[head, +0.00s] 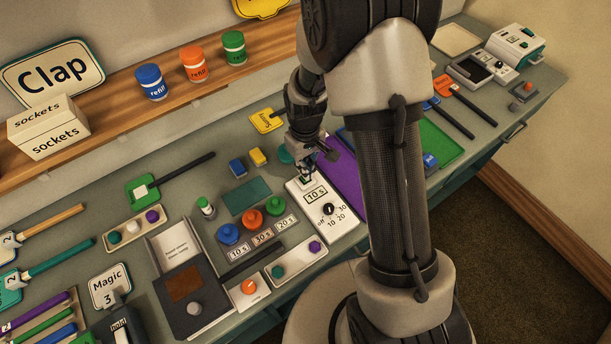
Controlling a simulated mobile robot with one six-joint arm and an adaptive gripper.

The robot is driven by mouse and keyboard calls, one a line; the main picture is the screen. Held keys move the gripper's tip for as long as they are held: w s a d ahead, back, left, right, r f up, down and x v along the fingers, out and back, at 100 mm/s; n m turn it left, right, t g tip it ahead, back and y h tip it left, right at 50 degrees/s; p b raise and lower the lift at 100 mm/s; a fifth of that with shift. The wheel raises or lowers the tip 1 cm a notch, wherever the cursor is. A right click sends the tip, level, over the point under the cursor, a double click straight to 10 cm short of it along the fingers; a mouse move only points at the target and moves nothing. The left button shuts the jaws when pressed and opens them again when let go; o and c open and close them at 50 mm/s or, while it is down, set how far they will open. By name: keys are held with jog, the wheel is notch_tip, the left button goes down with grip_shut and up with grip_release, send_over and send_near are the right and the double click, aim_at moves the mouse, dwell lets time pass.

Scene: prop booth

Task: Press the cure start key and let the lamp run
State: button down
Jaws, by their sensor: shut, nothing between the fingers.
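A white timer unit (340,226) lies on the bench in the middle of the head view. It has a display (316,195) reading "10 s" and a black dial (328,209) with marks off, 10, 20 and 30. My gripper (307,177) is shut and empty, pointing down at the far end of this unit, just beyond the display. The fingertips are small here, and I cannot tell whether they touch the surface. No start key shows clearly; the spot under the fingertips is hidden. I cannot make out a lit lamp.
Blue, orange and green knobs (252,220) with time labels stand left of the unit. A purple mat (341,167) lies to the right, partly behind my arm. A tray (297,263) with small pieces is in front. A dark box (184,287) stands at front left.

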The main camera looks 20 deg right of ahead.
jog(key=shift+f+b, duration=0.85)
jog(key=shift+f, duration=0.3)
dwell(0.9)
notch_tip(320, 180, up, 8)
jog(key=p, duration=0.5)
jog(key=shift+p, duration=0.4)
jog(key=shift+r, duration=0.15)
dwell(0.5)
jog(key=s+r+m+t+b, duration=0.2)
jog(key=s+r+b, duration=0.3)
jog(key=r, duration=0.9)
jog(key=s+r+m+t+b, duration=0.1)
jog(key=s+r, duration=0.3)
jog(key=s, duration=1.2)
jog(key=shift+s+r+m+t+b, duration=0.2)
jog(key=shift+s+m+t+b, duration=0.1)
jog(key=shift+t+b, duration=0.55)
jog(key=shift+w, duration=0.1)
